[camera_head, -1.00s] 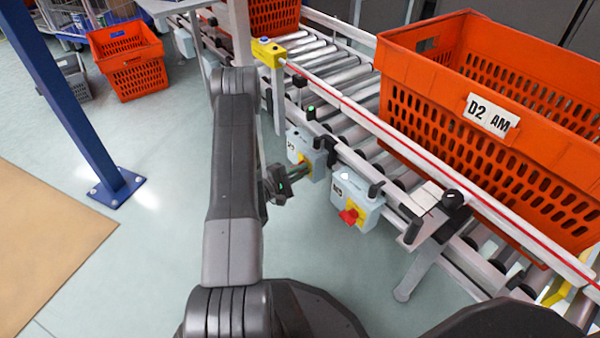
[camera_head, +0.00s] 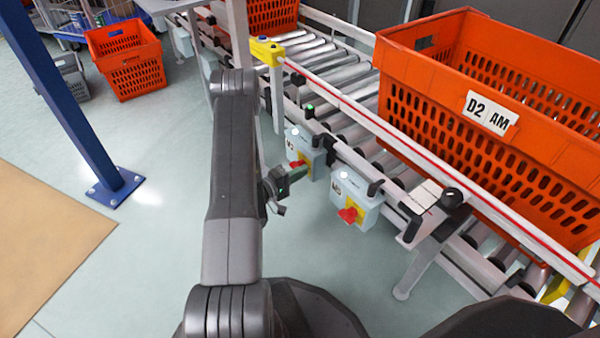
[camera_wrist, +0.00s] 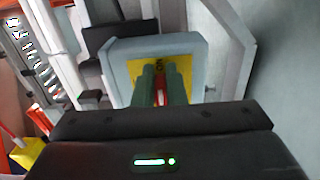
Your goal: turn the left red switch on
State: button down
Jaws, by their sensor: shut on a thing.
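The left switch box (camera_head: 302,142) is pale grey-blue with a yellow plate and hangs on the conveyor's side rail. Its red switch (camera_head: 296,163) shows partly beside my gripper (camera_head: 302,173). In the wrist view my gripper's two green fingers (camera_wrist: 163,88) are close together over the yellow plate, with the red switch (camera_wrist: 160,98) between them. The fingers are shut on it; its exact angle is partly hidden. The right switch box (camera_head: 355,187) has a red switch (camera_head: 348,215) on a yellow plate, apart from my gripper.
The roller conveyor (camera_head: 308,55) runs behind the boxes, carrying a large orange tote (camera_head: 425,65) marked D2 AM. A blue post (camera_head: 75,100) stands left. Another orange tote (camera_head: 128,68) is on the floor. The floor (camera_head: 165,195) left of my arm is mostly clear.

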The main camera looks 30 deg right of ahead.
jog(key=shift+w+a, duration=0.15)
jog(key=shift+w, duration=0.25)
jog(key=c, duration=1.5)
grip_release()
jog(key=shift+w, duration=0.1)
jog(key=shift+s+a, duration=0.2)
jog(key=shift+a, duration=0.05)
jog(key=a+p, duration=0.1)
jog(key=a, duration=0.3)
jog(key=s+a+p, duration=0.1)
jog(key=a, duration=0.3)
jog(key=s+a+p, duration=0.1)
jog(key=a, duration=0.4)
jog(key=shift+s+a+p, duration=0.1)
jog(key=shift+s+p, duration=0.1)
jog(key=shift+p, duration=0.2)
jog(key=d+b, duration=0.1)
jog(key=d, duration=0.3)
jog(key=w+d+b, duration=0.1)
jog(key=d, duration=0.4)
jog(key=w+d+b, duration=0.1)
jog(key=d, duration=0.4)
jog(key=shift+w+b, duration=0.1)
jog(key=shift+b, duration=0.25)
